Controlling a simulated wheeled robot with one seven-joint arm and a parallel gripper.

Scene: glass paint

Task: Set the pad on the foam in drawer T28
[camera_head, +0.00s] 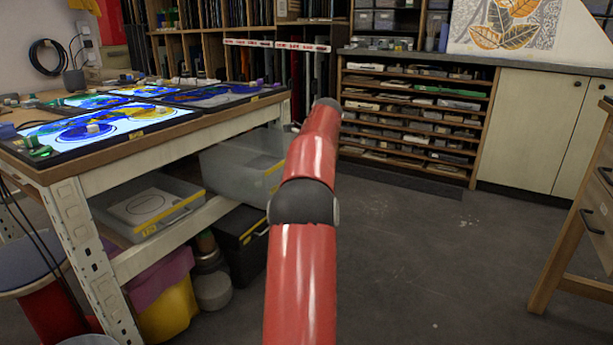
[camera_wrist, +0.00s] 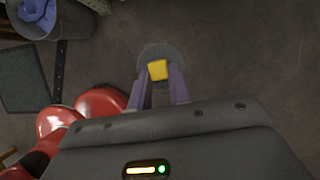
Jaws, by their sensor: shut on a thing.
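In the wrist view, my gripper (camera_wrist: 160,84) has its two purple fingers closed on a small yellow block-like pad (camera_wrist: 157,69). The pad sits at the fingertips, above the grey floor. A dark round shape shows behind it; I cannot tell what it is. In the head view, my red arm reaches away from me, and the gripper and pad are hidden beyond its end. I can make out neither a drawer marked T28 nor any foam. A wooden drawer unit (camera_head: 601,190) is cut off at the right edge.
A bench (camera_head: 160,128) with lit glass panels stands at left, clear bins (camera_head: 148,205) on its lower shelf. A shelf rack (camera_head: 415,120) and pale cabinet (camera_head: 525,120) stand at the back. The floor (camera_head: 430,260) is open right of my arm. A bin (camera_wrist: 50,20) shows in the wrist view.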

